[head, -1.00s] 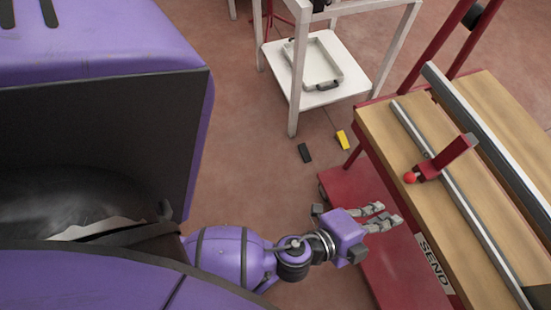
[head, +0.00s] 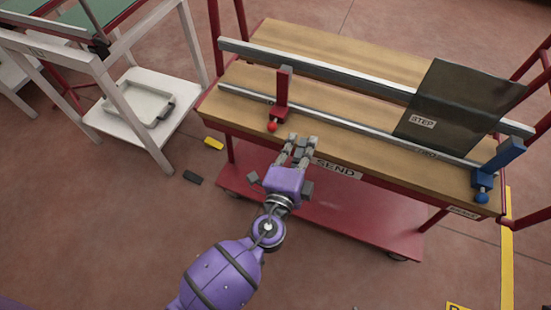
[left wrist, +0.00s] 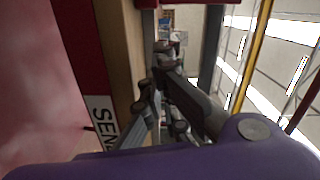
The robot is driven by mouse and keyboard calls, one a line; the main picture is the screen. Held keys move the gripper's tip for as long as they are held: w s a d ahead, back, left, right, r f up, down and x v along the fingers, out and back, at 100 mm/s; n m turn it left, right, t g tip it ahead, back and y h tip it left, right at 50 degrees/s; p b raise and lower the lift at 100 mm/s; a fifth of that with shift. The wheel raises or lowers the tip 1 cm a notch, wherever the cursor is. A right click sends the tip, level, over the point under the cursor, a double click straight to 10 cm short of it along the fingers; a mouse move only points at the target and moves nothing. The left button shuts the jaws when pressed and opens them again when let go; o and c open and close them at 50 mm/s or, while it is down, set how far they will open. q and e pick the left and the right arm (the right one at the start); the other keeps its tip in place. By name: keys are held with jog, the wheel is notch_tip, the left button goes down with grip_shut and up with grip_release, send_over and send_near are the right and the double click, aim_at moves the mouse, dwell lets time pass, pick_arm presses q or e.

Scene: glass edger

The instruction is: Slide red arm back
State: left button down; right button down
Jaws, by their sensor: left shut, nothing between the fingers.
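The red arm (head: 282,92) stands upright on the thin metal rail (head: 345,123) at the left part of the wooden-topped table. Its red ball knob (head: 272,127) points toward me. My left gripper (head: 303,141) is shut and empty. It is at the table's near edge, just right of the knob and apart from it in the head view. In the left wrist view its fingers (left wrist: 162,75) lie beside the wooden edge and the SEND label (left wrist: 103,122). A small red part shows at the top there; I cannot tell what it is. My right gripper is not in view.
A dark glass sheet (head: 455,108) leans at the thick rail on the right. A blue arm (head: 497,163) with a blue knob stands at the right end. A white cart with a tray (head: 140,104) is at left. Yellow (head: 214,144) and black (head: 192,177) blocks lie on the floor.

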aim_at(226, 119)
pick_arm(q)
jog(key=a, duration=0.1)
jog(key=w+a, duration=0.1)
jog(key=a, duration=0.1)
jog(key=shift+w+a+f, duration=0.2)
jog(key=shift+w+f, duration=0.15)
jog(key=shift+f, duration=0.05)
jog(key=shift+a, duration=0.1)
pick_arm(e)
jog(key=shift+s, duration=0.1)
